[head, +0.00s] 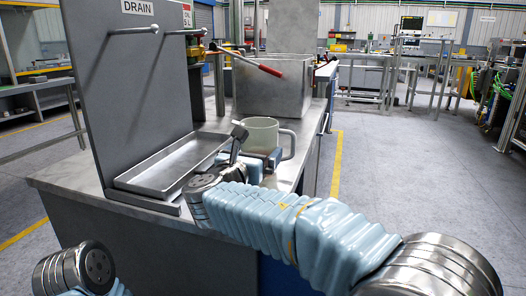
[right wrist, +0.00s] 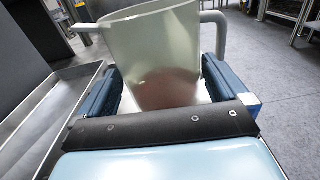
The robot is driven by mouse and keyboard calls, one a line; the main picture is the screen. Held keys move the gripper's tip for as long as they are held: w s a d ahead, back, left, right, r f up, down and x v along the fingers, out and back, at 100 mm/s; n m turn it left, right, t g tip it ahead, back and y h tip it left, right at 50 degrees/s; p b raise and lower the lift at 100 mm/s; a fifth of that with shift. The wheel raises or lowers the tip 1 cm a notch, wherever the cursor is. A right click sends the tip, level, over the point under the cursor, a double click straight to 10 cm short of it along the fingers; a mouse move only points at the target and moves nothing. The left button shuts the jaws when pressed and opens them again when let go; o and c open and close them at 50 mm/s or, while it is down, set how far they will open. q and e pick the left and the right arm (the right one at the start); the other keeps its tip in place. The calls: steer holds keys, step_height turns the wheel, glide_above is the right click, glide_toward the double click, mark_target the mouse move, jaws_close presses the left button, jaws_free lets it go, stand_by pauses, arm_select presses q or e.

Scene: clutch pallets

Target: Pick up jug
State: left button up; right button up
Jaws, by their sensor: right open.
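The jug (head: 262,132) is a pale, translucent grey-green vessel with a handle on its right side. It stands upright on the metal bench beside the shallow tray. In the right wrist view the jug (right wrist: 160,50) is between the two blue fingers of my right gripper (right wrist: 157,88). The fingers are open, one on each side of the jug's body, with a gap visible at the lower left. In the head view my right gripper (head: 257,160) is at the jug's near side and hides its lower part. My left gripper is out of view.
A shallow metal tray (head: 150,188) lies left of the jug, against an upright panel marked DRAIN (head: 125,75). A large metal box (head: 272,90) stands behind the jug, with a red-handled lever (head: 270,70) above it. The bench edge is close on the right.

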steer(key=shift+x, duration=1.6)
steer(key=c, duration=0.9)
steer(key=shift+r, duration=0.2)
steer(key=shift+r+p, duration=0.4)
steer(key=shift+r, duration=0.45)
steer(key=shift+s+d+r+p, duration=0.15)
steer(key=shift+s+d+r, duration=1.3)
steer(key=shift+s+r, duration=0.4)
steer(key=shift+s+d+r+p, duration=0.2)
steer(key=shift+s+d+r, duration=1.3)
steer(key=shift+s+r, duration=0.3)
steer(key=shift+s+d+r+p, duration=0.15)
steer(key=shift+s+d+r, duration=1.3)
steer(key=shift+s+r, duration=0.4)
